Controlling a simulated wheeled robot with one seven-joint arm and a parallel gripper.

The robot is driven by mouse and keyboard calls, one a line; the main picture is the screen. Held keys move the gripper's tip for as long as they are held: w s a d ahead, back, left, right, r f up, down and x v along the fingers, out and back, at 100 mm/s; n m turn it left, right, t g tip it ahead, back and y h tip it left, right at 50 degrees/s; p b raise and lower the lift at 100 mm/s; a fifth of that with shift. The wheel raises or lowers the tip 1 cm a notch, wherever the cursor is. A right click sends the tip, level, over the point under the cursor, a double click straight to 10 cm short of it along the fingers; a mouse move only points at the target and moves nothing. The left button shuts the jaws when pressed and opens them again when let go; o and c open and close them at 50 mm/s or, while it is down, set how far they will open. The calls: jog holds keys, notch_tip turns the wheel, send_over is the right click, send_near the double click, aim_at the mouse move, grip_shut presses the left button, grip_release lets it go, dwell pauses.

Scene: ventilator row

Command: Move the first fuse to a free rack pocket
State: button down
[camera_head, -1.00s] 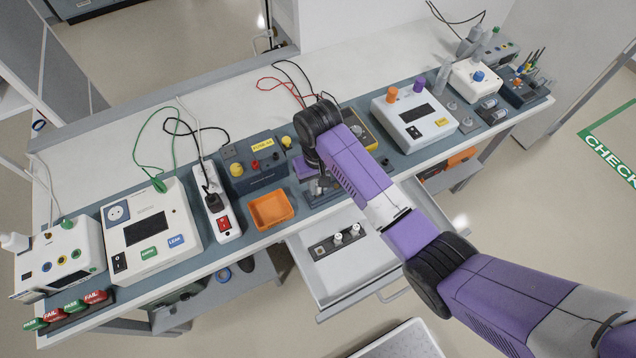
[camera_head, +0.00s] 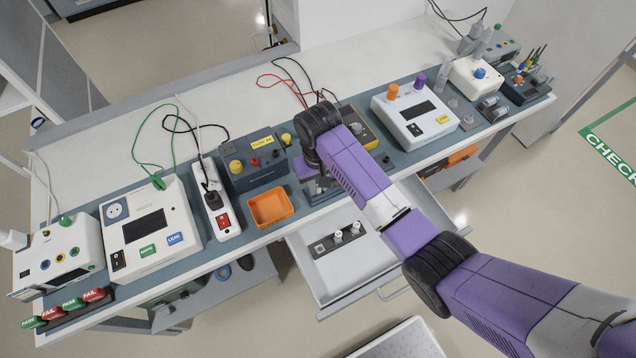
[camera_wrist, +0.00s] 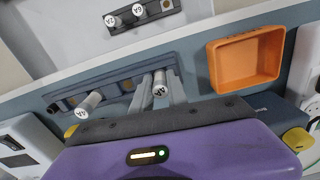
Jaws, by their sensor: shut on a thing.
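My gripper (camera_wrist: 163,92) is shut on a fuse (camera_wrist: 160,85), a small pale cylinder with a white labelled end. In the wrist view it is at the right end of a dark bench strip (camera_wrist: 115,86); I cannot tell whether it is seated or lifted. A second fuse (camera_wrist: 88,103) stands towards the strip's left end. A small rack (camera_wrist: 150,21) lies in the open drawer and holds two white-topped fuses (camera_wrist: 110,20) (camera_wrist: 138,10), with an empty pocket at one end. The rack also shows in the head view (camera_head: 321,249). There my arm mostly hides the fingertips.
An orange tray (camera_head: 270,222) sits on the bench beside the gripper. The blue-grey fuse box (camera_head: 252,178) with yellow knobs stands behind it. The open drawer (camera_head: 335,280) juts out below the bench edge, mostly bare.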

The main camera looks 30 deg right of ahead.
jog(key=c, duration=1.2)
grip_release()
jog(key=shift+c, duration=0.2)
jog(key=shift+r+b, duration=0.35)
jog(key=shift+r, duration=3.55)
